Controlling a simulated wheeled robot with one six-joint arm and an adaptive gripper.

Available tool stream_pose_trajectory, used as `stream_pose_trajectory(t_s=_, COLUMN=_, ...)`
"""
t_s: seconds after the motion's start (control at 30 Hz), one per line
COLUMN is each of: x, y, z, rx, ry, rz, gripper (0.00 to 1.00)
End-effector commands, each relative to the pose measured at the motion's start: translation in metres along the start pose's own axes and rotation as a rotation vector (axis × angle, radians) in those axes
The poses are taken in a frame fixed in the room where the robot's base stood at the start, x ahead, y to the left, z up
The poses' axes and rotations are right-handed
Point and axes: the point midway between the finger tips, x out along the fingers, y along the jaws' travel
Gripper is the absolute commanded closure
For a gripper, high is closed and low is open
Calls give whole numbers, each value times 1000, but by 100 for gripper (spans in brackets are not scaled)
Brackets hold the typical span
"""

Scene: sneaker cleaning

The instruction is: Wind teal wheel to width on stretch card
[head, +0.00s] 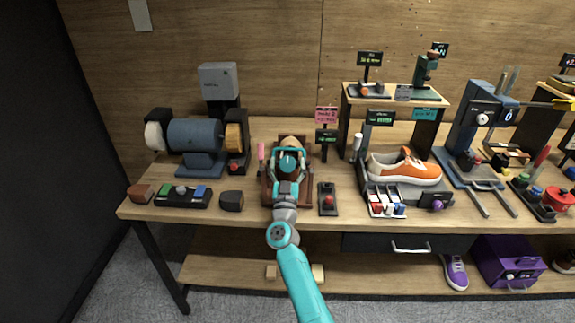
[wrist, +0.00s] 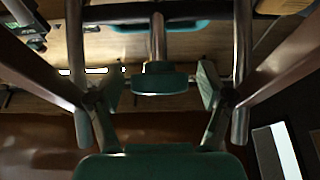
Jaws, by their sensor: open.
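My gripper (head: 289,165) is over the brown stretcher stand (head: 303,199) left of the table's middle, hiding much of it. In the wrist view my gripper (wrist: 160,86) is open, with one green pad on each side of a dark teal piece (wrist: 160,83) at the end of a metal rod. This piece looks like part of the teal wheel; a gap shows on each side of it. The wheel's full shape is hidden in the head view. A pink card (head: 327,115) stands behind the stand, probably the stretch card; its text is too small to read.
A small dark display (head: 326,136) with green figures is below the card. A box with a red button (head: 328,200) stands right of the stand. A blue grinder (head: 195,136) is at left, and an orange sneaker (head: 405,168) at right.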

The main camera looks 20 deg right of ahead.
Motion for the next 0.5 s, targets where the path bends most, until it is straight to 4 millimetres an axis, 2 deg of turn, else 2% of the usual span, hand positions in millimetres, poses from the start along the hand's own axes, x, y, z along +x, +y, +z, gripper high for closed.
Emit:
stream_pose_trajectory(t_s=0.2, x=0, y=0, z=0, rx=0, ry=0, rz=0, gripper=21)
stream_pose_trajectory(t_s=0.23, x=0, y=0, z=0, rx=0, ry=0, rz=0, gripper=23)
stream_pose_trajectory(t_s=0.43, x=0, y=0, z=0, rx=0, ry=0, rz=0, gripper=73)
stream_pose_trajectory(t_s=0.47, x=0, y=0, z=0, rx=0, ry=0, rz=0, gripper=80)
stream_pose_trajectory(t_s=0.5, x=0, y=0, z=0, rx=0, ry=0, rz=0, gripper=80)
